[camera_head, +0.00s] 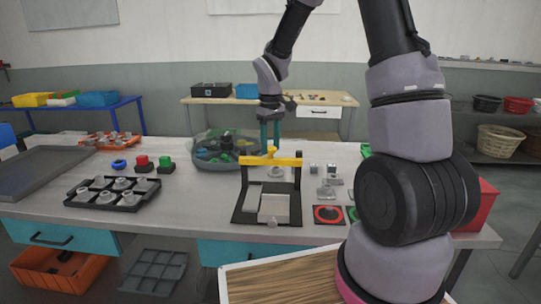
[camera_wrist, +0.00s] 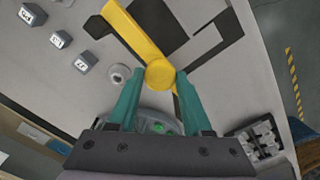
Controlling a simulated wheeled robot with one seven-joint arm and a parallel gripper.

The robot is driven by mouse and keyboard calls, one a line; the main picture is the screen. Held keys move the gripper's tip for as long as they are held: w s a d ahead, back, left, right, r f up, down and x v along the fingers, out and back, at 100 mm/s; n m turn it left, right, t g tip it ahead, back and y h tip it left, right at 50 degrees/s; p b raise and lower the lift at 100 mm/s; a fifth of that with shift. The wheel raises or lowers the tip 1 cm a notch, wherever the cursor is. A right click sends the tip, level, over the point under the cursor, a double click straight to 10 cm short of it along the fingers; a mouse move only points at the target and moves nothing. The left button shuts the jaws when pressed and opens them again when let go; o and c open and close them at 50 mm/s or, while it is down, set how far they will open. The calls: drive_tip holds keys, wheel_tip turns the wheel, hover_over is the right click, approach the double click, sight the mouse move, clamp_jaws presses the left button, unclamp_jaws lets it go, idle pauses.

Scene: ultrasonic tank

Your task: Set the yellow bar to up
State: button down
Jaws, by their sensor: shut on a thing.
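The yellow bar (camera_head: 285,161) lies level across the top of a black frame (camera_head: 241,200) on the table. A small knob rises near its middle. In the wrist view the yellow bar (camera_wrist: 135,32) runs from upper left to a round yellow part between my fingertips. My gripper (camera_head: 270,149) points down from above, with its teal fingers at the bar's middle. In the wrist view my gripper (camera_wrist: 160,74) is shut on the bar at the round part. The exact contact is small in the head view.
A round tank (camera_head: 222,150) is behind left, and a black tray (camera_head: 112,193) with metal parts is at left. Small metal blocks (camera_head: 326,192) and a red-ringed pad (camera_head: 328,214) are at right.

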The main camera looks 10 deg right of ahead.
sight(271, 148)
drive_tip(key=shift+w+r, duration=0.15)
drive_tip(key=shift+r, duration=0.1)
drive_tip(key=c, duration=0.6)
unclamp_jaws()
drive_tip(key=shift+o, duration=1.2)
wheel_tip(271, 148, up, 11)
drive_tip(key=shift+f, duration=0.15)
drive_tip(key=s+d+r+m+t, duration=0.2)
drive_tip(key=s+r+m, duration=0.1)
drive_tip(key=s, duration=0.4)
drive_tip(key=s+d+r+m+t+y, duration=0.1)
drive_tip(key=s+r+m+t, duration=0.1)
drive_tip(key=s+r, duration=0.3)
drive_tip(key=s+d+r+m+t+y, duration=0.1)
drive_tip(key=s+d+r+m+t, duration=0.1)
drive_tip(key=s, duration=0.8)
wheel_tip(271, 148, up, 3)
drive_tip(key=m+t, duration=0.1)
drive_tip(key=m, duration=0.1)
drive_tip(key=shift+s+d+m, duration=0.3)
drive_tip(key=shift+s+d, duration=0.05)
